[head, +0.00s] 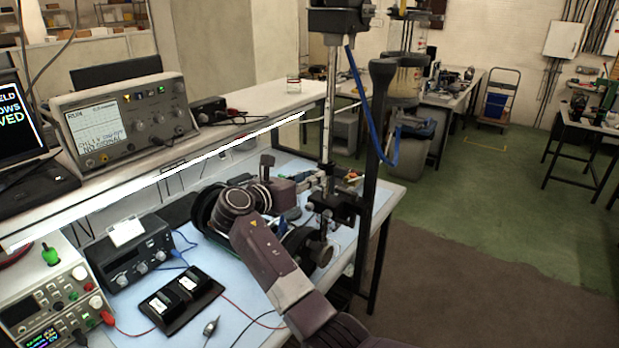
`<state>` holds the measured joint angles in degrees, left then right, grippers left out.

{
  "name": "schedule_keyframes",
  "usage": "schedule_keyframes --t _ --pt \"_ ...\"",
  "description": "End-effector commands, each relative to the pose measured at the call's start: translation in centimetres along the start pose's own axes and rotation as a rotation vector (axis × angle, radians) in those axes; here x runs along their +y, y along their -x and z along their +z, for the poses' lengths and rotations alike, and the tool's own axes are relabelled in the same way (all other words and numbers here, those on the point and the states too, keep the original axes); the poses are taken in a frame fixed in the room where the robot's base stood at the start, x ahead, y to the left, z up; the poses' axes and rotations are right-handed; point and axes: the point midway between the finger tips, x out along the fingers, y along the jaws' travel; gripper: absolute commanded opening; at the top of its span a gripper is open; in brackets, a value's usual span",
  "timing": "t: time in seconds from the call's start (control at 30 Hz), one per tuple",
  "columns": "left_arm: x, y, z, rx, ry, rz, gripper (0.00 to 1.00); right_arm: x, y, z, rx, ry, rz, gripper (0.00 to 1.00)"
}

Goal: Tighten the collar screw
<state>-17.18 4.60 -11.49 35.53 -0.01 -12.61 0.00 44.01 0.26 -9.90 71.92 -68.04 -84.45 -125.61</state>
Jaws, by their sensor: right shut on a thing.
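My right gripper (308,183) reaches across the bench from the lower right, its wrist bent around so that its fingers point right at the upright stand. It is shut at the collar (327,176) on the metal post (330,105). The collar screw is hidden between the fingertips and too small to make out; the grip is on it, at the post's left side. A dark clamp block (337,207) sits lower on the same post. My left gripper is not in view.
A black upright (378,150) and a hanging blue cable (361,100) stand right of the post. The shelf with an oscilloscope (124,122) runs behind. A black battery tray (181,300), power supply (50,300) and loose leads lie at front left. Open floor lies right.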

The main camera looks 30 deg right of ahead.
Motion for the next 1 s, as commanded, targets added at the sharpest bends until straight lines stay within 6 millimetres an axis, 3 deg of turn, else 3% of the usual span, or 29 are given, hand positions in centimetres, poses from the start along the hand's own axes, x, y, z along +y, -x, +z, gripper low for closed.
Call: schedule_keyframes --t 0.67,0.7,0.83,1.0 --pt "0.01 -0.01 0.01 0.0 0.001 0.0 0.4 -0.18 -0.27 0.0 0.0 0.064 -0.011 0.0" --pt "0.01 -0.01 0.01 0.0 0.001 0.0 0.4 -0.18 -0.27 -0.01 0.0 0.064 -0.011 0.22" --pt "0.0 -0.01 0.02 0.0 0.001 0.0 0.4 -0.13 -0.2 -0.02 0.0 0.064 -0.009 0.36" --pt "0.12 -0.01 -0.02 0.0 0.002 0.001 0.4 -0.07 -0.1 -0.04 0.0 0.064 -0.008 0.37"
